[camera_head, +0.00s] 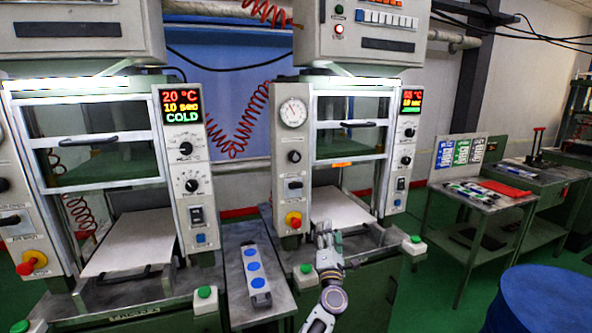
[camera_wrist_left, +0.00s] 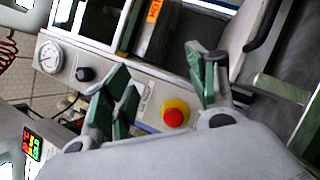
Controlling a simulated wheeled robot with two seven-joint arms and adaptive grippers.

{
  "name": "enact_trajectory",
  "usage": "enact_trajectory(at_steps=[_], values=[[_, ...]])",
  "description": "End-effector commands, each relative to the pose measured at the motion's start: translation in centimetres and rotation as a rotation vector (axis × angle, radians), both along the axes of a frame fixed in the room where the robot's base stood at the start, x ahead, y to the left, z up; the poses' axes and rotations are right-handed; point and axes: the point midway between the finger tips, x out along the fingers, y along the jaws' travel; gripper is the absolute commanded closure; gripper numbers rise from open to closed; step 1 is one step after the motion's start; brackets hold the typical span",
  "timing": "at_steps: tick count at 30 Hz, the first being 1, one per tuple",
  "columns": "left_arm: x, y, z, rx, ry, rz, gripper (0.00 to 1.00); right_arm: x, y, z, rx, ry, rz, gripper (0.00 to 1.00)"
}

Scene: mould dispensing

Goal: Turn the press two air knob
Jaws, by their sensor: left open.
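The right-hand press (camera_head: 348,108) has a round gauge on its left panel, with a black knob (camera_head: 294,156) just below it. In the left wrist view this black knob (camera_wrist_left: 85,74) shows beside the gauge (camera_wrist_left: 49,56), to the left of my fingers. My left gripper (camera_head: 326,237) is in front of the right-hand press, low and right of the knob, and apart from it. In the left wrist view its green-padded fingers (camera_wrist_left: 160,66) are spread, with nothing between them. My right gripper is not in view.
A red stop button (camera_head: 293,219) on a yellow base sits below the knob; it is close to my fingers in the wrist view. A small table (camera_head: 283,299) with a blue-dotted mould stands between the presses. A blue drum (camera_head: 545,300) is at the lower right.

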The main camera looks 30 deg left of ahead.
Motion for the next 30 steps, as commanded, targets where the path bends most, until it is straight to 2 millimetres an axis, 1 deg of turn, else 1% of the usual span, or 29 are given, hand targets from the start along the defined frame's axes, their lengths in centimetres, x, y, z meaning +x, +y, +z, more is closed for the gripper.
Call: enact_trajectory(at_steps=[1,3,6,9,12,15,18,30], values=[[-0.4,0.7,2.8,-0.079,-0.07,0.007,0.42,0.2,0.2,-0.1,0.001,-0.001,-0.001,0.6],[-1.2,1.7,6.2,-0.192,-0.16,0.013,0.42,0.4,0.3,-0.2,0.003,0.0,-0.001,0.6],[-2.6,3.1,10.4,-0.348,-0.281,0.012,0.42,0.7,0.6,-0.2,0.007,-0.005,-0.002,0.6],[-3.9,4.3,13.5,-0.48,-0.38,0.003,0.42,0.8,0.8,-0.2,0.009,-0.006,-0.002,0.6],[-4.9,5.0,15.6,-0.574,-0.448,-0.006,0.42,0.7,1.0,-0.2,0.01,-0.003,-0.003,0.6],[-5.5,5.4,16.6,-0.627,-0.484,-0.014,0.42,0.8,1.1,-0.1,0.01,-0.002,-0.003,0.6],[-5.7,5.6,16.9,-0.647,-0.496,-0.016,0.42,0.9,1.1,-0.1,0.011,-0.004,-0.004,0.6],[-5.6,5.6,17.0,-0.643,-0.494,-0.016,0.42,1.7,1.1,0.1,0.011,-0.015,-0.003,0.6]])
